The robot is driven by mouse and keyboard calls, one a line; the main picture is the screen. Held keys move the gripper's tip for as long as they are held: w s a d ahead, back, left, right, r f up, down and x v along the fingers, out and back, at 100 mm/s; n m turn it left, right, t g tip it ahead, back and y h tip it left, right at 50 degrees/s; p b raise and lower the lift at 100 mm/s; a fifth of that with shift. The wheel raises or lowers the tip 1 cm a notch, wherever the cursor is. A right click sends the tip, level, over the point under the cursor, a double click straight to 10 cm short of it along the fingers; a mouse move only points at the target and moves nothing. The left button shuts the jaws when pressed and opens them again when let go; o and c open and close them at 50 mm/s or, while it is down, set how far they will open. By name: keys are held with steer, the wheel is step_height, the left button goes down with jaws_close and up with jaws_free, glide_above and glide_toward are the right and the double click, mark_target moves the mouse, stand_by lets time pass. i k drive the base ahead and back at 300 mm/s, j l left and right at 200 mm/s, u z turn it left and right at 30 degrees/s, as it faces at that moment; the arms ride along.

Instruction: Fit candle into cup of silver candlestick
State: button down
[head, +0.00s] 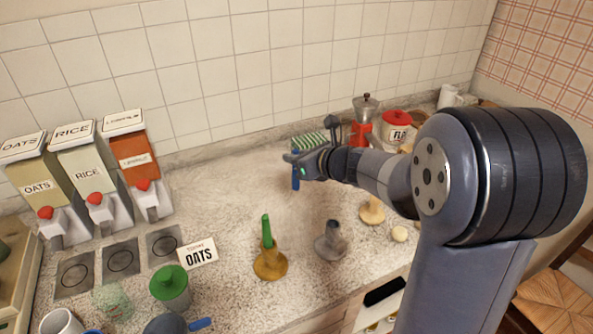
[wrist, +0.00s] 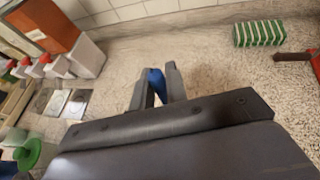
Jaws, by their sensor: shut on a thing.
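My gripper (head: 297,160) is shut on a blue candle (head: 296,180), which hangs below the fingers well above the counter. The candle also shows between the fingertips (wrist: 158,88) in the wrist view (wrist: 156,82). The silver-grey candlestick (head: 331,246) stands upright on the counter, nearer the front edge than my gripper and a little to its right. Its cup at the top looks empty. The candlestick is not in the wrist view.
A brass candlestick (head: 270,266) holding a green candle (head: 267,231) stands left of the silver one. A pale wooden candlestick (head: 372,212) stands to its right. A green-striped thing (head: 310,141) and a red moka pot (head: 364,120) are behind. Dispensers (head: 88,170) line the left.

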mark_target(332, 232)
steer(key=k+j+z, duration=0.1)
steer(key=j+z, duration=0.25)
steer(key=k+j+z, duration=0.15)
steer(key=j+z, duration=0.2)
